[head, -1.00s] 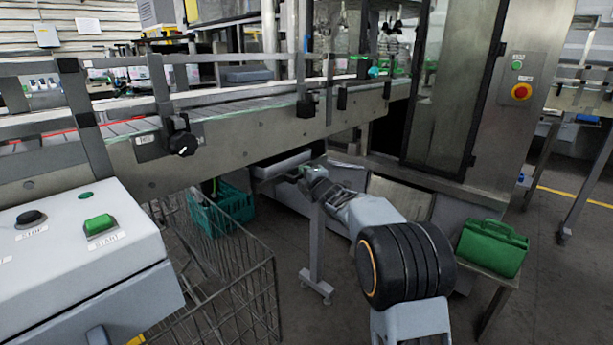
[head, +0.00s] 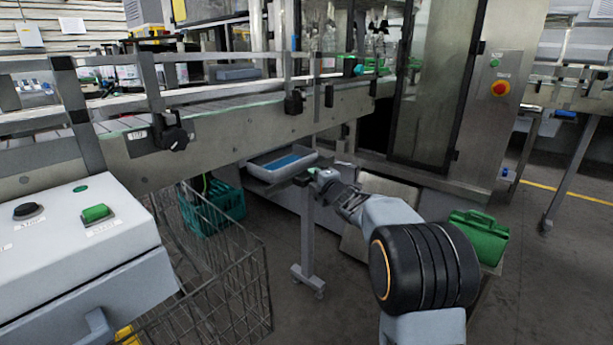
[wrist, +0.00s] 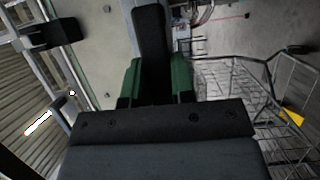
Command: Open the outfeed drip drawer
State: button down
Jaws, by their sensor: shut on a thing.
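The outfeed drip drawer (head: 262,172) is a light grey tray under the conveyor, in the middle of the head view. It stands pulled out, with its blue inside showing. My gripper (head: 308,178) is at the drawer's near right end, low beside the conveyor leg. In the wrist view my gripper (wrist: 156,82) has its green finger pads closed on both sides of a dark bar (wrist: 152,40), which looks like the drawer handle. In the head view the handle is too small and covered to make out.
A wire cart (head: 225,290) stands to the left, with a teal crate (head: 212,208) behind it. A grey stand post (head: 307,235) is just below my gripper. A green container (head: 478,238) sits on the right. The control box (head: 75,240) fills the lower left.

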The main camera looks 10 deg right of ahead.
jog(key=s+d, duration=0.7)
jog(key=s, duration=0.2)
jog(key=shift+s, duration=0.2)
jog(key=c, duration=1)
grip_release()
jog(key=shift+o, duration=0.2)
jog(key=p+v, duration=0.1)
jog(key=v, duration=1.2)
jog(key=shift+s, duration=0.35)
jog(key=shift+d, duration=0.1)
